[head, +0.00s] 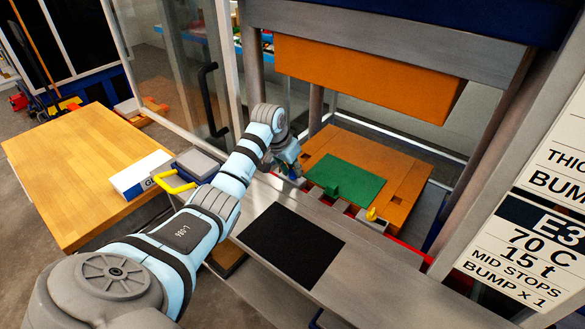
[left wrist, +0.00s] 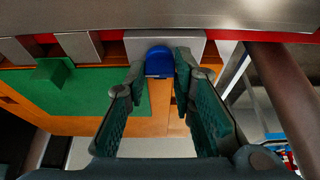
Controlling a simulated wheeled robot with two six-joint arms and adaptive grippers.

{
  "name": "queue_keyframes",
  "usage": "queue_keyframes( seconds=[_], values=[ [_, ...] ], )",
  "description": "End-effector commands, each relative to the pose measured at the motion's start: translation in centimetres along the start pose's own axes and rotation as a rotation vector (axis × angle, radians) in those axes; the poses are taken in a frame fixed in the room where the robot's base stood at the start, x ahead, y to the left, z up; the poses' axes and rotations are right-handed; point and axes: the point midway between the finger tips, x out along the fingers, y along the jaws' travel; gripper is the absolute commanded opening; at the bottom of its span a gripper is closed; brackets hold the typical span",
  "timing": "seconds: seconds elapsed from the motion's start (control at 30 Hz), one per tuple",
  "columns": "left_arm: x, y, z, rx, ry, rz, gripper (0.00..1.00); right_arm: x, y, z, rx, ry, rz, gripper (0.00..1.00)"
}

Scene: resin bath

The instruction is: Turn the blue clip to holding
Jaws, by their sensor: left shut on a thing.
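The blue clip (left wrist: 158,62) sits on a grey block at the edge of the orange lower platen (left wrist: 165,105), in the left wrist view. My left gripper (left wrist: 159,70) has its two fingertips on either side of the clip and is shut on it. In the head view my left gripper (head: 288,162) reaches down at the left front corner of the platen, and hides most of the clip there. The clip's exact turn is hard to tell. My right gripper is in neither view.
A green plate (head: 345,178) lies on the platen beside the gripper. A yellow clip (head: 371,214) stands at the platen's right front. The orange upper block (head: 365,75) hangs above. A metal shelf with a black mat (head: 290,243) is in front. A wooden table (head: 75,165) stands left.

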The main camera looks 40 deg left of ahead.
Motion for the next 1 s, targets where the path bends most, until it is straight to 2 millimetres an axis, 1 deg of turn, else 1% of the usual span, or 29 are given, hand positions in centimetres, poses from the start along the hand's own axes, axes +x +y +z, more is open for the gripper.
queue_keyframes(
  seconds=[0.47,0.5,0.6,0.87,0.97,1.0],
  values=[
    [-0.1,-0.1,-0.1,0.012,0.003,0.003,0.0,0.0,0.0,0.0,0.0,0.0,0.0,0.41],
    [-0.1,-0.1,-0.1,0.012,0.003,0.003,0.29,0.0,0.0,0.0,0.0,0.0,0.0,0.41],
    [-0.1,-0.1,-0.1,0.012,0.002,0.003,0.43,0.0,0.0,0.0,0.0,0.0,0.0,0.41],
    [-0.1,-0.1,0.0,0.011,0.001,0.004,0.43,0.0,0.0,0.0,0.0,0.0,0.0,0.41],
    [-0.7,-0.1,-0.1,0.011,0.002,0.004,0.43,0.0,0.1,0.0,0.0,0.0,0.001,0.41],
    [-1.3,-0.1,-0.1,0.012,0.004,0.003,0.43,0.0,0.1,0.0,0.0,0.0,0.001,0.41]
  ],
)
